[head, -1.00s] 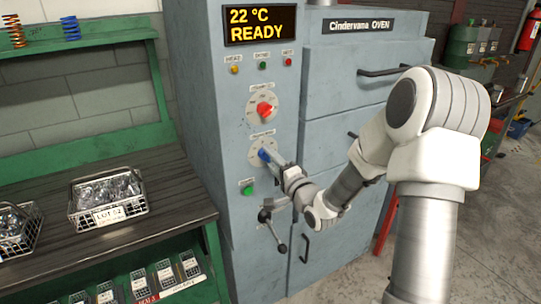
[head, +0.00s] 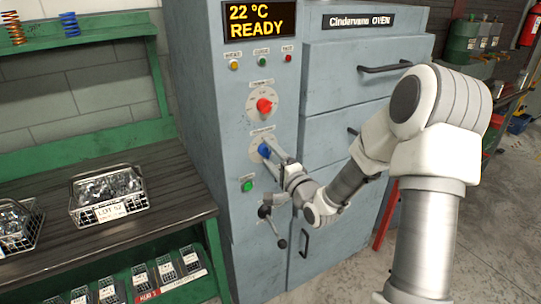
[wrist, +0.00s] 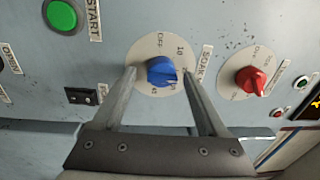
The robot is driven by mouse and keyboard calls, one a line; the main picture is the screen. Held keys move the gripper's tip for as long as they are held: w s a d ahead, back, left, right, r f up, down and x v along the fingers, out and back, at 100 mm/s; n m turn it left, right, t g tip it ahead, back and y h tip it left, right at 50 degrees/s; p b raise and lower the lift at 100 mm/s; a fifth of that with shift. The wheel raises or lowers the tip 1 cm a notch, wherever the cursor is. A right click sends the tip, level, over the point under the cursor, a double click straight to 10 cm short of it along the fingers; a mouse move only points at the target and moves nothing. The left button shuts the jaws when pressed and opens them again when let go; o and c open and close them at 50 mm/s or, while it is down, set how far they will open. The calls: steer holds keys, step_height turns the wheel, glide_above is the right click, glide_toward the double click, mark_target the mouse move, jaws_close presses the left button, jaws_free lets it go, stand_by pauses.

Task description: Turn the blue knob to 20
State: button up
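The blue knob (head: 264,150) sits on a round pale dial on the front of the grey oven cabinet, below the red knob. In the wrist view the blue knob (wrist: 161,71) is in the middle of its dial (wrist: 150,48), which carries OFF, 10 and further numbers, some partly hidden. I cannot read its setting surely. My gripper (wrist: 159,72) is open, with one finger on each side of the blue knob and a visible gap on both sides. In the head view my gripper (head: 270,155) reaches the dial from the lower right.
The red knob (head: 264,106) is above the blue knob, and the green START button (head: 247,186) is below it. A lever with dark ball ends (head: 270,222) stands out under my wrist. The display (head: 258,20) reads 22 °C READY. A bench with wire baskets (head: 108,195) is left.

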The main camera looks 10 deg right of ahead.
steer(key=p+v, duration=0.9)
steer(key=v, duration=0.8)
steer(key=shift+s+d, duration=0.1)
steer(key=shift+s, duration=0.05)
steer(key=shift+r, duration=0.1)
stand_by(0.4)
